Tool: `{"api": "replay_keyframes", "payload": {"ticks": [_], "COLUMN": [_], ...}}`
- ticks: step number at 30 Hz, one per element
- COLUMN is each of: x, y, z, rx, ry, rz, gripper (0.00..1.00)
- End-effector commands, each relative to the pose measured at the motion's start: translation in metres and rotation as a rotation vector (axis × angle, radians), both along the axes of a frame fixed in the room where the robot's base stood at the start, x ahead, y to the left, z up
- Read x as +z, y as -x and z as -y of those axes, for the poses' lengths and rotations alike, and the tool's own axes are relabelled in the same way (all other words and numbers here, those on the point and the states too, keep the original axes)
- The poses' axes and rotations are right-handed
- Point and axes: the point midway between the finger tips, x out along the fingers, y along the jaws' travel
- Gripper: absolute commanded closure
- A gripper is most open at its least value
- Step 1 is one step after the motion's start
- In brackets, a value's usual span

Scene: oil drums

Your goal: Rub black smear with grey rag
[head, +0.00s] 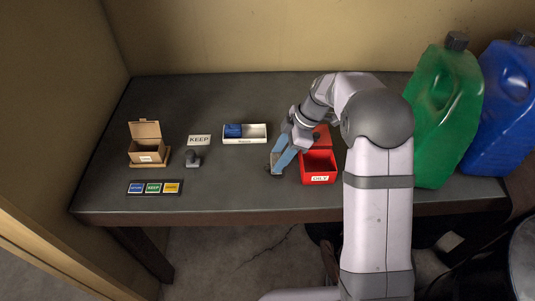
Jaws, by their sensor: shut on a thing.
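My gripper (277,168) is low over the dark table, just left of the red box, with its blue fingers pointing down. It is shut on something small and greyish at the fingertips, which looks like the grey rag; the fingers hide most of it. I cannot make out the black smear on the dark tabletop (230,185). I cannot tell whether the fingertips or the held thing touch the table.
A red box (318,179) labelled OILY stands right of my gripper. A white tray (257,133) holds a blue item (233,131). Left are a KEEP sign (199,140), a grey fitting (193,159), an open cardboard box (146,151) and a label strip (154,188). Green (440,120) and blue (497,110) drums stand right.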

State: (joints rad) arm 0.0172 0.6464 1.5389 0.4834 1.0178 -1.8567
Motion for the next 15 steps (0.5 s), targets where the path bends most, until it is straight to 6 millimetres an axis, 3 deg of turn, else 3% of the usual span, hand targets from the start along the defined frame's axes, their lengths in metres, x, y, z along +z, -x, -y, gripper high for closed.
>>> {"api": "replay_keyframes", "payload": {"ticks": [12, 15], "x": [0.001, 0.005], "y": [0.0, 0.0], "z": [0.053, 0.038], "rx": [-0.002, 0.005], "ry": [0.0, 0.0], "rz": [-0.001, 0.001], "gripper": [0.77, 0.77]}}
